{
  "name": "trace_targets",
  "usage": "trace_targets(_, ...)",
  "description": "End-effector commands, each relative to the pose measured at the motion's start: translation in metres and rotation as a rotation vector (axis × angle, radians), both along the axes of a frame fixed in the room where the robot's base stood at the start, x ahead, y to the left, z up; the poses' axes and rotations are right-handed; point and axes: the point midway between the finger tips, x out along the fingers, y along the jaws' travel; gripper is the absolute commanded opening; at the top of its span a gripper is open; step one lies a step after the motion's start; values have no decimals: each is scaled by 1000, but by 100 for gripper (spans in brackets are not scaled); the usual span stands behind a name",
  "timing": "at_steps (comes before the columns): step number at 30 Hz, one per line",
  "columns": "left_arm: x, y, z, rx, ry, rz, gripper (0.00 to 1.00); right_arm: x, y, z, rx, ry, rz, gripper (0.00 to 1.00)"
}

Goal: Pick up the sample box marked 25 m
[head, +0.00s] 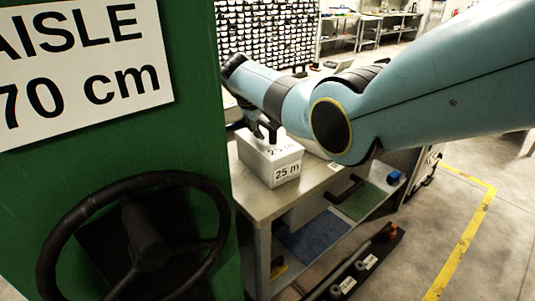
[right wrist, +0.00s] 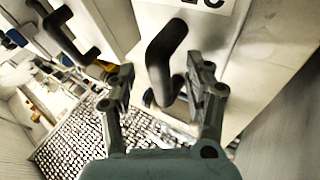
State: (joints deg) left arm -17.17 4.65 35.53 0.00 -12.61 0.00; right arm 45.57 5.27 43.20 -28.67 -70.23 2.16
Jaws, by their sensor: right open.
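The light grey sample box marked 25 m (head: 272,165) stands on the metal table, with labels on its lid and front. My right gripper (head: 266,131) is just above its lid, at the dark handle. In the right wrist view, my right gripper (right wrist: 162,80) is open, with a black curved handle (right wrist: 163,58) between its two fingers, apart from both as far as I can see. Part of a label shows at the top edge there, cut off. My left gripper is not in view.
A green cabinet (head: 200,110) with an aisle sign and a black steering wheel (head: 135,235) blocks the left. The table (head: 262,207) has a lower shelf with blue and green mats. Another black handle (right wrist: 68,32) shows in the right wrist view. Floor at the right is clear.

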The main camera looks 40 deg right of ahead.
Motion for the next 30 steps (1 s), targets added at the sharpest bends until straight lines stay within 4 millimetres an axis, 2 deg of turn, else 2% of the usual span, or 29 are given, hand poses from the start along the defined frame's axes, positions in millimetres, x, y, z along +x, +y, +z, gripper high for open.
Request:
trace_targets(7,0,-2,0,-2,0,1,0,1,0,-1,0,-1,1,51)
trace_targets(19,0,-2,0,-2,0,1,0,0,0,-1,1,-1,1,0)
trace_targets(30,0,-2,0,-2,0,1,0,2,0,2,0,-7,1,0)
